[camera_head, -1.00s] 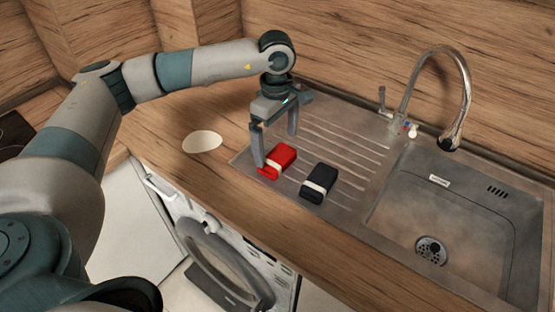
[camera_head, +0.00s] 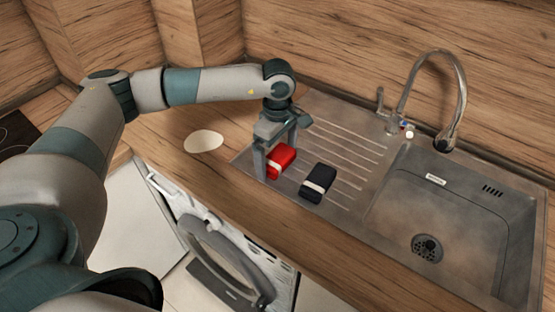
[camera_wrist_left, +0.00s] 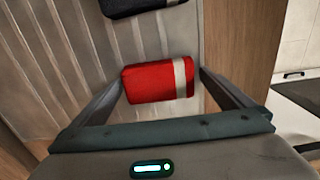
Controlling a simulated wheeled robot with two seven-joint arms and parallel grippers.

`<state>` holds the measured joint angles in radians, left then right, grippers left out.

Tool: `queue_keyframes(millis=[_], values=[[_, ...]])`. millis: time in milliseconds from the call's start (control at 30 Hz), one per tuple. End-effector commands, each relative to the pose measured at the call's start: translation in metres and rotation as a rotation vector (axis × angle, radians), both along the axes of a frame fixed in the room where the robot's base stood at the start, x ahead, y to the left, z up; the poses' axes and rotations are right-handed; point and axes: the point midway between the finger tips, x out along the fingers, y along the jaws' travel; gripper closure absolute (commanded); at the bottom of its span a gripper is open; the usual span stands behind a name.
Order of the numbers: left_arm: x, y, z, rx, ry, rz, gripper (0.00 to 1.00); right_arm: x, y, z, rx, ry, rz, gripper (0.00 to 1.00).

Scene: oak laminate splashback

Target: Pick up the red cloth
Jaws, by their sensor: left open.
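The red cloth (camera_head: 281,158) is a folded bundle with a pale band, lying on the ribbed drainboard of the sink. It also shows in the left wrist view (camera_wrist_left: 150,83), between the two fingers. My left gripper (camera_head: 275,165) is open, pointing down over the cloth, with a finger on either side of it. In the left wrist view (camera_wrist_left: 160,95) there is a gap between each finger and the cloth. My right gripper is not in view.
A dark folded cloth (camera_head: 318,182) with a pale band lies just right of the red one. The sink basin (camera_head: 450,215) and tap (camera_head: 462,100) are further right. A white oval (camera_head: 203,141) lies on the wooden counter. A washing machine (camera_head: 225,250) stands below with its door open.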

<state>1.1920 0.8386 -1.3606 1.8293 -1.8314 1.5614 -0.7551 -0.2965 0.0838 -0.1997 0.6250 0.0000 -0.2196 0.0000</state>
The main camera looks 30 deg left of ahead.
Motion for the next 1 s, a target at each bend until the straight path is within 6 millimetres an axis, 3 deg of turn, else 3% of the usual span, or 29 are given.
queue_keyframes(millis=[100, 233, 267, 667, 933, 1000], values=[[0.0, 0.0, 0.0, 0.0, 0.0, 0.0, 0.02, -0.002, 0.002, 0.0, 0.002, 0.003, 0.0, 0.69], [0.0, 0.0, 0.0, 0.0, 0.0, 0.0, 0.33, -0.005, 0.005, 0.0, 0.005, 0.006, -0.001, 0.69], [0.0, 0.0, 0.0, 0.0, 0.0, 0.0, 0.37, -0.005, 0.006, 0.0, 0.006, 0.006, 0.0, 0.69], [0.001, 0.0, 0.004, 0.0, -0.002, 0.001, 0.37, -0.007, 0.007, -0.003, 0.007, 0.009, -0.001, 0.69], [0.001, 0.0, 0.027, -0.001, -0.005, 0.001, 0.37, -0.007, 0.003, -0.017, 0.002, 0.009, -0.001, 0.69], [0.001, 0.0, 0.036, 0.0, -0.004, 0.001, 0.37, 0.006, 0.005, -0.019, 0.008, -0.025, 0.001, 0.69]])
